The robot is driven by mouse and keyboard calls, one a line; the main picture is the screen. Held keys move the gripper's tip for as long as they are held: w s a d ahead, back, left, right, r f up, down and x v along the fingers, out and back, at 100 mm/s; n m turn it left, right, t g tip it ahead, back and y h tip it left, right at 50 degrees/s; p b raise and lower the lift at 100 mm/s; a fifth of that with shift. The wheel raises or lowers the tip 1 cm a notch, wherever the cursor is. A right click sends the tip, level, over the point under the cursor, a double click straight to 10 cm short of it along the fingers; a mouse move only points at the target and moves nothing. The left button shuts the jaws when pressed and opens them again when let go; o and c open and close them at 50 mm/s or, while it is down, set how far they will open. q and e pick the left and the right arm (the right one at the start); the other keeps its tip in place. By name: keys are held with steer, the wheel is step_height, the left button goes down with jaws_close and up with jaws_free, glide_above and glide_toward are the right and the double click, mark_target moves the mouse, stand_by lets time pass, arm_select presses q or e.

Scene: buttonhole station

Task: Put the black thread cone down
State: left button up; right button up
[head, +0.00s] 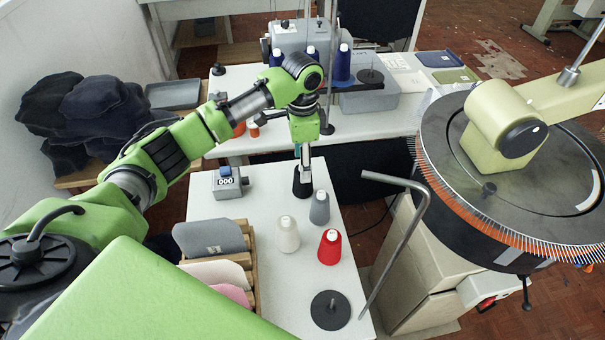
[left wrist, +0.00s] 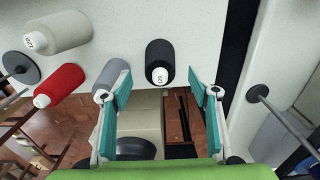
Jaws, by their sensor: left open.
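The black thread cone (head: 302,187) stands upright on the white table (head: 275,208), close to its far edge. My left gripper (head: 303,160) points down just over the cone, and its fingers hide part of the cone's top. In the left wrist view the two teal-padded fingers of my left gripper (left wrist: 159,78) are spread wide. The black cone (left wrist: 160,56) shows there with its labelled top midway between the fingertips, with a gap on either side. My right gripper is not in view.
Grey (head: 320,208), white (head: 287,234) and red (head: 329,247) cones stand on the near side. A counter box (head: 229,182) is at left, above a wooden rack (head: 250,262) of fabric pieces. A bent metal rod (head: 405,240) rises at the right. A black spindle disc (head: 330,310) lies in front.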

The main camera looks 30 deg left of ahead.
arm_select(q)
step_height(320, 180, up, 6)
steer(key=shift+f, duration=0.15)
stand_by(0.5)
